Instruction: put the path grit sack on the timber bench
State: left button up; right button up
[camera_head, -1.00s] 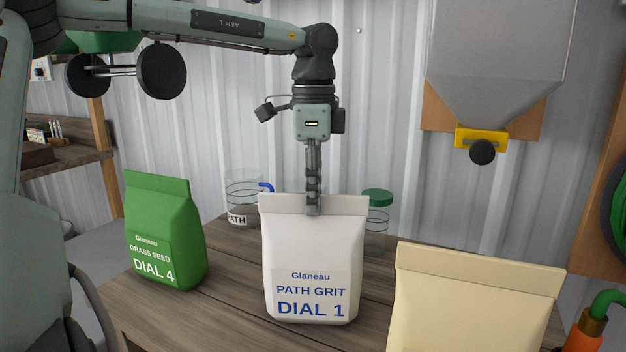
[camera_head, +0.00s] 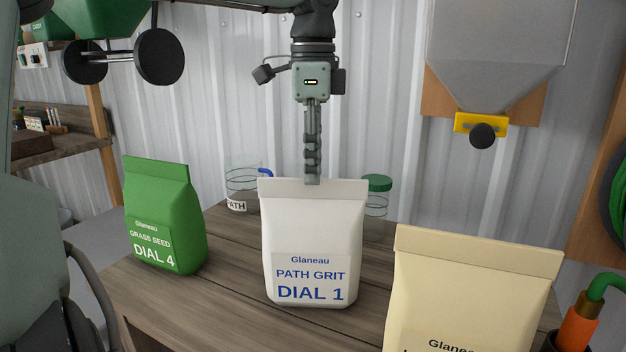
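The white path grit sack (camera_head: 312,240), labelled "PATH GRIT DIAL 1", stands upright on a plank-topped wooden bench (camera_head: 225,306). My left gripper (camera_head: 312,182) points straight down at the middle of the sack's folded top. Its visible fingertip slightly overlaps the top edge. The fingers show edge-on as one narrow column, so the gap between them is hidden. I cannot tell whether they touch the sack. My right gripper is not in view.
A green grass seed sack (camera_head: 165,215) stands left and a cream sack (camera_head: 470,290) stands front right. Clear jars, one labelled (camera_head: 240,190) and one green-lidded (camera_head: 376,208), stand behind. A grey hopper (camera_head: 500,50) hangs on the wall. Bare planks separate the green and white sacks.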

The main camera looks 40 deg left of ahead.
pick_arm(q)
notch_tip(320, 180, up, 9)
jog(key=shift+f, duration=0.15)
dwell(0.4)
